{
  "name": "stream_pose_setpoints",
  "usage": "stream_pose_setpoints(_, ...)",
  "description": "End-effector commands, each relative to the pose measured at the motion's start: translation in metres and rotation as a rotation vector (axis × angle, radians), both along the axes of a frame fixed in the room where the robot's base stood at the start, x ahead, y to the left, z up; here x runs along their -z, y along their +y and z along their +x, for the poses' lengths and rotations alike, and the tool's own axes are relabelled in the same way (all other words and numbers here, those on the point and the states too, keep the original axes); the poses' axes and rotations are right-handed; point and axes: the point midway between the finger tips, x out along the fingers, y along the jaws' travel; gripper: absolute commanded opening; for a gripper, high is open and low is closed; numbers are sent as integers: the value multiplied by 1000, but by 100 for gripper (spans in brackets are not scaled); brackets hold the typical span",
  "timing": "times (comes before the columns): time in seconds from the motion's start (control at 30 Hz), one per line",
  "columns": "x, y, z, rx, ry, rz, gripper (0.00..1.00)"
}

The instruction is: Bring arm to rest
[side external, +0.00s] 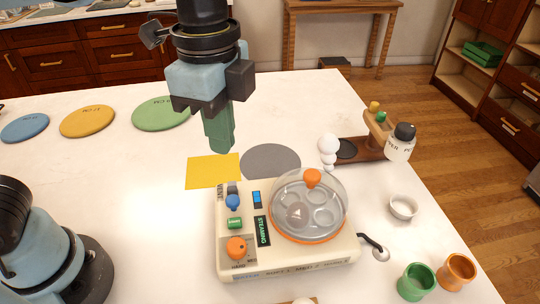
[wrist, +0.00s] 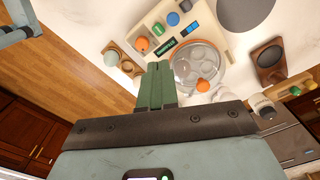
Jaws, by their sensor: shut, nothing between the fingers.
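My gripper (side external: 219,138) hangs in the air above the white counter in the side view, behind the egg steamer. Its green fingers are together with nothing between them. They also show shut in the wrist view (wrist: 155,70). My arm is upright above it and touches nothing that I can see. The cream egg steamer (side external: 290,266) stands at the front middle, with a clear domed lid (side external: 325,192) topped by an orange knob. Its label reads "STEAMING". The steamer also shows in the wrist view (wrist: 165,22).
A yellow square (side external: 212,171) and a grey disc (side external: 270,162) lie behind the steamer. Blue, yellow and green discs (side external: 160,113) lie at the back left. A wooden stand (side external: 365,150), a white bowl (side external: 403,207), and green (side external: 416,282) and orange cups (side external: 457,271) stand on the right.

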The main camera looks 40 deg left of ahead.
Motion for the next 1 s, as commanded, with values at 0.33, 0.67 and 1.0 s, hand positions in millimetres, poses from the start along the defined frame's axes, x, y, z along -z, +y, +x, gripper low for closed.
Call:
stream_pose_setpoints(0.33,54,101,31,-726,-284,-205,0)
stream_pose_setpoints(0.67,89,172,33,-1228,-512,-391,0)
stream_pose_setpoints(1.0,90,174,33,-1248,-522,-401,0)
